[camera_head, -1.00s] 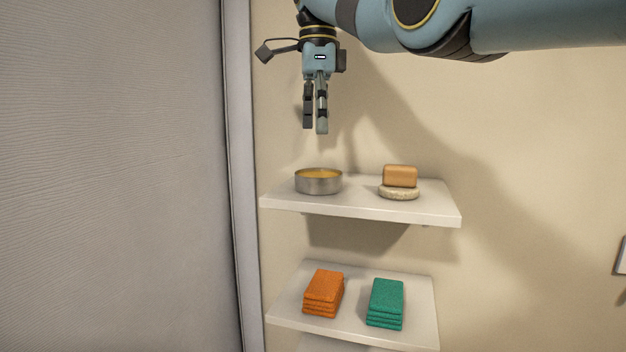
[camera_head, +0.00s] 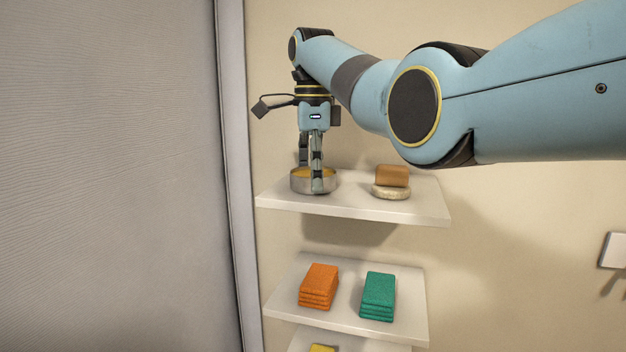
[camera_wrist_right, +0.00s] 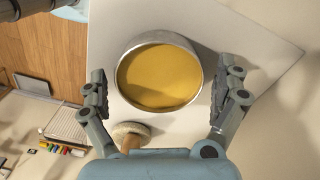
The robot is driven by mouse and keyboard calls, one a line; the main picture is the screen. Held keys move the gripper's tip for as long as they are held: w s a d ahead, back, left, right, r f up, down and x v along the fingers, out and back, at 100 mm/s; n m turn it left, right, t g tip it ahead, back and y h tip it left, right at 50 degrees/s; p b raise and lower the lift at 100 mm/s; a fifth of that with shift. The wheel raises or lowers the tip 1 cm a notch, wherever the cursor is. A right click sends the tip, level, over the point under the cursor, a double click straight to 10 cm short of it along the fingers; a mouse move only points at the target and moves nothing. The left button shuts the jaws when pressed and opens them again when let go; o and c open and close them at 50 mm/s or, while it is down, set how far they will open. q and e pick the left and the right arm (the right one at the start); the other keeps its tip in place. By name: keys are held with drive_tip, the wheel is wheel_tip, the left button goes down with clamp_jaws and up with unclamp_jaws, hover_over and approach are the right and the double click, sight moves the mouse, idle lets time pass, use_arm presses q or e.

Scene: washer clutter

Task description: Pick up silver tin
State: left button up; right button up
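The silver tin (camera_head: 299,184) is a low round metal tin with a yellow-orange filling. It stands upright on the left part of the upper white shelf. My right gripper (camera_head: 309,178) points straight down at the tin in the head view, and one finger covers part of its front. In the right wrist view the tin (camera_wrist_right: 160,77) lies between the two spread fingers of the gripper (camera_wrist_right: 163,95), with a visible gap on each side. The gripper is open and holds nothing. My left gripper is not in view.
A lower shelf holds orange cloths (camera_head: 318,287) and green cloths (camera_head: 378,296). A grey panel (camera_head: 110,180) rises close on the left.

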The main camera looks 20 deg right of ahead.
drive_tip(key=c, duration=1.3)
drive_tip(key=shift+r, duration=0.1)
